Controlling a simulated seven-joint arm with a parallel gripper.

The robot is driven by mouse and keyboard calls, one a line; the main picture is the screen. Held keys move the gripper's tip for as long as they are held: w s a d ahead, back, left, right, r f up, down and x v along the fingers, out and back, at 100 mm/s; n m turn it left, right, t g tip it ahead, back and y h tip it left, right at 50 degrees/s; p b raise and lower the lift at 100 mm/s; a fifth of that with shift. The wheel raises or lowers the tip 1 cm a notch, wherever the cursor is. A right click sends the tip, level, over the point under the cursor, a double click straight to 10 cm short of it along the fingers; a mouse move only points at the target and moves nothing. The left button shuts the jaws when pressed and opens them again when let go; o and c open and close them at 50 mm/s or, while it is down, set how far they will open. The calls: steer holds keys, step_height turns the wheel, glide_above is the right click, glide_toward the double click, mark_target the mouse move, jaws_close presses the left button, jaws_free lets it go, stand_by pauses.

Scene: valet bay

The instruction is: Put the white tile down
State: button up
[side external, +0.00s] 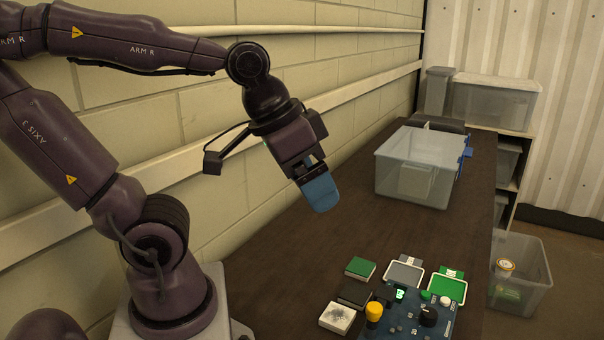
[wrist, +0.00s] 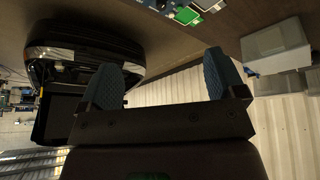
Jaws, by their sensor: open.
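My gripper (side external: 320,194), with blue fingers, hangs above the table in the side view, well up and back from the tile. In the wrist view its two fingers (wrist: 162,72) are spread apart with nothing between them. I cannot make out the white tile in the wrist view.
A black tile (side external: 355,292) and a green tile (side external: 360,268) lie behind the white one. A grey framed pad (side external: 404,271) and a green framed pad (side external: 447,287) lie right of them. A clear bin (side external: 415,168) stands farther back. The mid-table is clear.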

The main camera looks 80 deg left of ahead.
steer(key=shift+o, duration=0.4)
steer(key=shift+s+r, duration=0.45)
steer(key=shift+s, duration=0.1)
steer(key=n+g+y, duration=0.2)
steer(key=n+g, duration=0.2)
steer(key=n, duration=0.5)
glide_toward(338, 315)
steer(key=shift+w+a+f, duration=0.15)
steer(key=shift+a+f, duration=0.05)
steer(key=shift+f, duration=1.3)
steer(key=shift+w+a+f, duration=0.15)
steer(key=shift+a+f, duration=0.1)
steer(key=shift+f, duration=1.25)
steer(key=shift+w+a+f, duration=0.1)
steer(key=shift+a+f, duration=0.1)
steer(key=shift+f, duration=1.3)
